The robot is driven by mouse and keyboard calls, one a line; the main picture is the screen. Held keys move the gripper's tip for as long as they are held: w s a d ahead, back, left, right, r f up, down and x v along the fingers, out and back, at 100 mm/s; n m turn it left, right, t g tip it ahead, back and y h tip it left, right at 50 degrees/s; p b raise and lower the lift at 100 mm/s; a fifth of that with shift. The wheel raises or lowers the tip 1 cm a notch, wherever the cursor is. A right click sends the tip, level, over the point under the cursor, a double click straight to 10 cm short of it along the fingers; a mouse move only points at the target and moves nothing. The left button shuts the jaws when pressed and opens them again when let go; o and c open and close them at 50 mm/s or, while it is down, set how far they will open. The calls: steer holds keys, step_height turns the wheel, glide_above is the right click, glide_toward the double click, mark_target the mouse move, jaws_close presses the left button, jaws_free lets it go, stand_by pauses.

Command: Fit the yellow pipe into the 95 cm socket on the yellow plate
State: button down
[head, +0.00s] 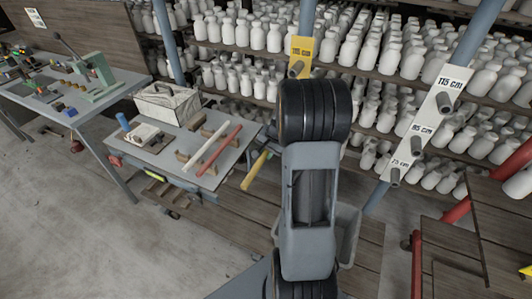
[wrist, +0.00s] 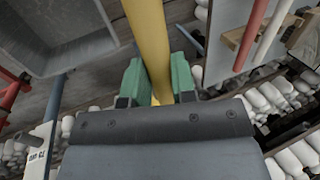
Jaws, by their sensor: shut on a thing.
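The yellow pipe (head: 255,169) slants out to the left of my arm in the head view. In the wrist view the yellow pipe (wrist: 149,38) runs between the green fingers of my gripper (wrist: 158,84), which is shut on it. The yellow plate (head: 300,50) is on a blue-grey post behind my arm. Its 115 cm label and a socket just below show; the 95 cm socket is hidden. The pipe's far end and its distance from the plate cannot be told.
A white plate (head: 420,120) with several labelled sockets is on the right post. A bench (head: 205,180) at left holds a red pipe (head: 220,147), a white pipe (head: 203,153) and a box (head: 167,104). Shelves of white bottles stand behind. A grey bin (head: 348,222) is beside my arm.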

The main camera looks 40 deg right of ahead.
steer(key=shift+w+d, duration=0.45)
steer(key=shift+d, duration=0.3)
steer(key=shift+w+d, duration=0.45)
steer(key=shift+d, duration=0.3)
steer(key=shift+w+d, duration=0.45)
steer(key=shift+d, duration=0.3)
stand_by(0.5)
steer(key=shift+w+d+p, duration=0.2)
steer(key=shift+w+d, duration=0.45)
steer(key=shift+d, duration=0.45)
steer(key=shift+w+d+p, duration=0.15)
steer(key=shift+w+d, duration=0.5)
steer(key=shift+d, duration=0.5)
steer(key=shift+w+d+p, duration=0.2)
steer(key=shift+w+d, duration=0.45)
steer(key=shift+d, duration=0.45)
steer(key=shift+w+d, duration=0.15)
steer(key=shift+d, duration=0.1)
steer(key=shift+w+d+p, duration=0.3)
steer(key=shift+w+d, duration=0.1)
steer(key=shift+d, duration=0.35)
steer(key=c, duration=0.9)
jaws_free()
steer(key=shift+o, duration=0.2)
